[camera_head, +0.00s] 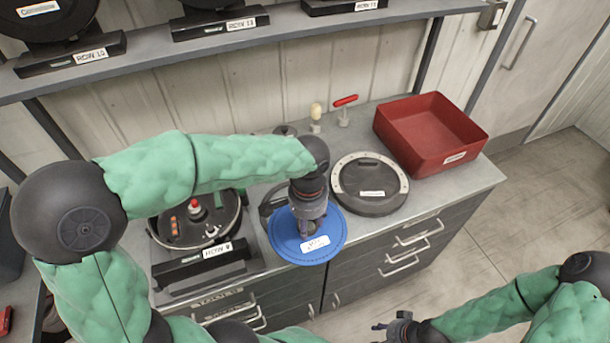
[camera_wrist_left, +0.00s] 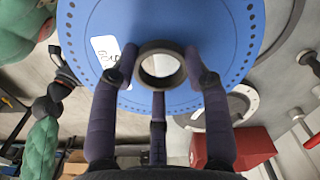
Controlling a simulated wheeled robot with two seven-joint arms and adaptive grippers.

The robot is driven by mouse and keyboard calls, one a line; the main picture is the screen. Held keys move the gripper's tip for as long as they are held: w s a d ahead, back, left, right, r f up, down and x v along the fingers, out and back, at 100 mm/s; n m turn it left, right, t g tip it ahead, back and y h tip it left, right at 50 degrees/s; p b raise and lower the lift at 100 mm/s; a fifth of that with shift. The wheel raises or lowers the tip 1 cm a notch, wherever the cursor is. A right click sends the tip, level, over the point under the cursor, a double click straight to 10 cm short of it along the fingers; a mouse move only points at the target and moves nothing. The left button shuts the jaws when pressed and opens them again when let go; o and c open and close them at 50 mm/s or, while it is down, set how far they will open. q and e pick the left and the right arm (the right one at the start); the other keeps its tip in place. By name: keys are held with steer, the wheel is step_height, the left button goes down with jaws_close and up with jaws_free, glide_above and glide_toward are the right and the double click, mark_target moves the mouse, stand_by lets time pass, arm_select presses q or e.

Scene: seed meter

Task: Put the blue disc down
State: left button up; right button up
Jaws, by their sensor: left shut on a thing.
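The blue disc (camera_head: 284,241) has a white label and a ring of small holes near its rim. It is over the front edge of the counter, between the open seed meter (camera_head: 170,238) and a round black lid (camera_head: 370,186). My left gripper (camera_head: 307,226) is above its centre. In the left wrist view, the fingers of my left gripper (camera_wrist_left: 160,66) are closed around the dark hub ring at the middle of the blue disc (camera_wrist_left: 225,45). Whether the disc touches the counter is unclear. My right gripper (camera_head: 393,325) is low at the right, away from the counter, its fingers too small to judge.
A red tray (camera_head: 432,130) stands at the counter's right end. A red-handled tool (camera_head: 345,106) and a pale-knobbed tool (camera_head: 316,115) stand at the back. A shelf (camera_head: 235,40) with labelled black units runs above. Free counter (camera_head: 455,190) is limited to narrow strips.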

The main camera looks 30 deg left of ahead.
arm_select(q)
steer(key=w+a+f, duration=0.1)
steer(key=w, duration=0.1)
steer(key=w+a+f+b, duration=0.1)
steer(key=w+a, duration=0.1)
steer(key=w+a+f, duration=0.2)
steer(key=shift+w+a+b, duration=0.2)
steer(key=shift+b, duration=0.2)
steer(key=w+a+f, duration=0.1)
steer(key=w+f+b, duration=0.1)
steer(key=f, duration=0.1)
steer(key=w+a+f, duration=0.1)
steer(key=f, duration=0.1)
steer(key=shift+w+a, duration=0.15)
steer(key=shift+a, duration=0.15)
steer(key=shift+w+a+f+b, duration=0.2)
steer(key=shift+w+f+b, duration=0.1)
steer(key=shift+f, duration=0.1)
steer(key=shift+f+b, duration=0.6)
steer(key=shift+f, duration=0.9)
steer(key=shift+f, duration=0.1)
steer(key=o, duration=1.1)
steer(key=shift+f, duration=0.1)
step_height(320, 180, up, 12)
steer(key=p, duration=0.3)
steer(key=shift+r, duration=0.2)
